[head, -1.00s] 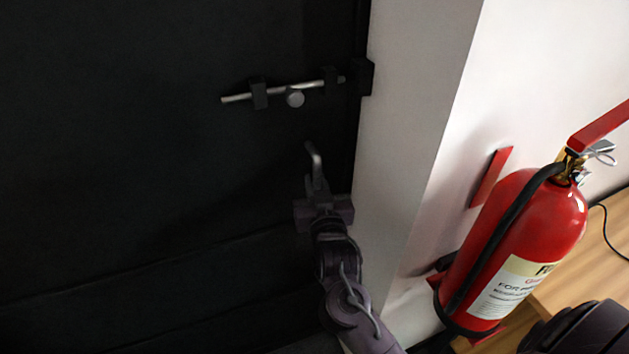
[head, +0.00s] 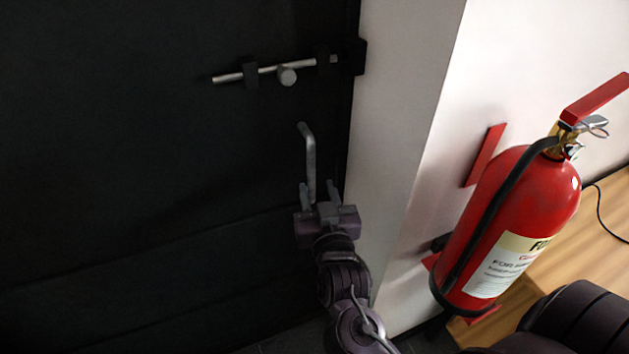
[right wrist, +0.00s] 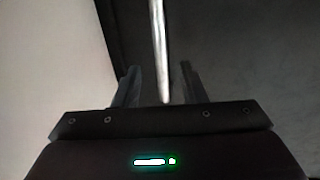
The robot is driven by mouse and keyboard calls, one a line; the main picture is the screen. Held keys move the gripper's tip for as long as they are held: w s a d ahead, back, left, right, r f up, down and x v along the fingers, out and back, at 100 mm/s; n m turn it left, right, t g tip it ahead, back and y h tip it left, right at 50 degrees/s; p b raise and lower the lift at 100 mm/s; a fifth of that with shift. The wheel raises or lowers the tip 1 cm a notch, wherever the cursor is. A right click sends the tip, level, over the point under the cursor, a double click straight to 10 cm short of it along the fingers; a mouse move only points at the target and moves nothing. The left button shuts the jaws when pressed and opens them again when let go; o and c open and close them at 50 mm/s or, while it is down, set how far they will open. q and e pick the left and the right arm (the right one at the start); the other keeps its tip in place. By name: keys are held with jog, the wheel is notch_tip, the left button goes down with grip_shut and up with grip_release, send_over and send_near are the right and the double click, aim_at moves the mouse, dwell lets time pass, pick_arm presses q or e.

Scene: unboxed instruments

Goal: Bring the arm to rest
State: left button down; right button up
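My right gripper (head: 319,188) is in front of the dark door (head: 120,150), just below a grey bar handle (head: 310,160). Its two fingers stand apart. In the right wrist view the open fingers (right wrist: 161,82) have the pale handle bar (right wrist: 157,40) in line with the gap between them, and neither finger touches it. The bar's depth relative to the fingertips is hard to tell. My left gripper is in neither current view.
A bolt (head: 265,71) lies across the door above the handle, its rod reaching towards the frame. A white wall (head: 400,130) stands close on the right of my right arm. A red fire extinguisher (head: 520,200) hangs further right, above a wooden surface (head: 590,250).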

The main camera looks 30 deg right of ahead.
jog(key=shift+s+a, duration=0.1)
jog(key=shift+s, duration=0.3)
jog(key=a+f+n+g+y, duration=0.1)
jog(key=a+f+n+g, duration=0.1)
jog(key=f, duration=0.8)
jog(key=a+f+n+g+y, duration=0.1)
jog(key=a+f+y, duration=0.1)
jog(key=f, duration=0.8)
jog(key=s+f+n+g+y, duration=0.1)
jog(key=s+f+g, duration=0.15)
jog(key=f, duration=0.65)
jog(key=s+f+n+g, duration=0.1)
jog(key=s+f+g, duration=0.15)
jog(key=f, duration=0.65)
jog(key=s+d+f+g, duration=0.2)
jog(key=s+f+g, duration=0.2)
jog(key=s+f, duration=0.95)
jog(key=s+d+f+g, duration=0.1)
jog(key=s+f, duration=0.3)
jog(key=s, duration=0.5)
jog(key=s+d+f+g, duration=0.2)
jog(key=s+f, duration=0.3)
jog(key=s, duration=0.4)
jog(key=shift+s+d+f+g+y, duration=0.15)
jog(key=shift+d+f+g+y, duration=0.15)
jog(key=shift+g, duration=0.4)
